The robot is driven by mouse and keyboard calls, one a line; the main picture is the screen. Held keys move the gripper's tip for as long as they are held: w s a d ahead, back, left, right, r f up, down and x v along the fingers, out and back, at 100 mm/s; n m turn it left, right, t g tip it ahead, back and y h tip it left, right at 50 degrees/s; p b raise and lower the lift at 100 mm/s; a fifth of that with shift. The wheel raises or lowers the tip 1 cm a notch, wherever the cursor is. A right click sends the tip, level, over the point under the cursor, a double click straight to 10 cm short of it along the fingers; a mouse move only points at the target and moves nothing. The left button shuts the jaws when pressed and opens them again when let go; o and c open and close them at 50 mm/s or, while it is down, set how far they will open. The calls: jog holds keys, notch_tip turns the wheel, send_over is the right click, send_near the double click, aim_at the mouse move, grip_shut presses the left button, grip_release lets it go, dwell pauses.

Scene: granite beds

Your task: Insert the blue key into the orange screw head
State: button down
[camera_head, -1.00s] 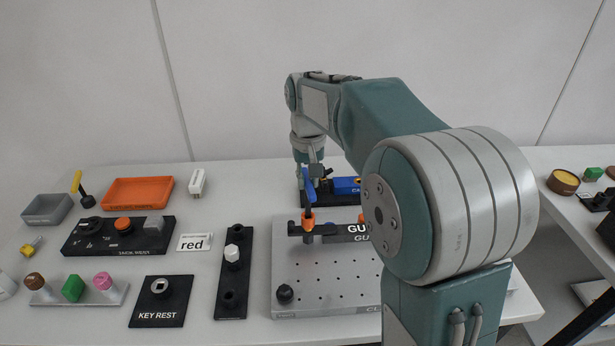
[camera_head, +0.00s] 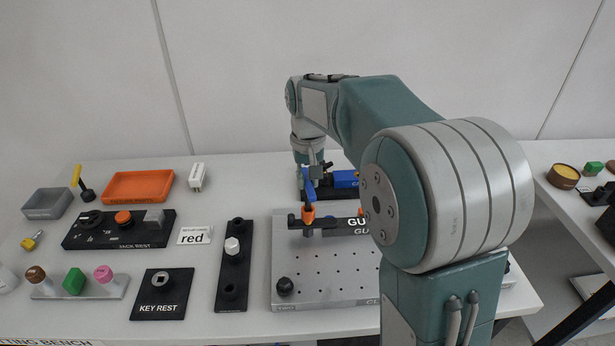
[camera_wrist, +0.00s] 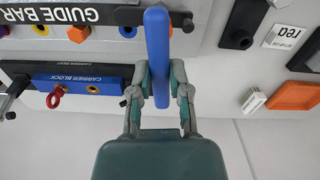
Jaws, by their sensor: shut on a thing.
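The blue key (camera_head: 309,190) is held upright in my gripper (camera_head: 313,174), directly above the left orange screw head (camera_head: 308,214) at the left end of the black guide bar (camera_head: 336,222). The key's lower end appears to meet the screw head, but I cannot tell whether it is seated in it. In the wrist view my gripper (camera_wrist: 161,88) is shut on the blue key (camera_wrist: 157,45), which hides most of the screw head below. A second orange screw head (camera_wrist: 78,33) shows farther along the bar.
A grey perforated plate (camera_head: 325,280) lies beneath the bar, with a black knob (camera_head: 285,286) at its front left. The blue carrier block (camera_wrist: 80,82) stands behind the bar. A black post holder (camera_head: 233,283), key rest (camera_head: 161,300) and orange tray (camera_head: 138,187) lie to the left.

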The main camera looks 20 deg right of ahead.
jog(key=shift+f, duration=0.35)
jog(key=c, duration=0.5)
grip_release()
jog(key=shift+r, duration=0.15)
jog(key=shift+r, duration=2.4)
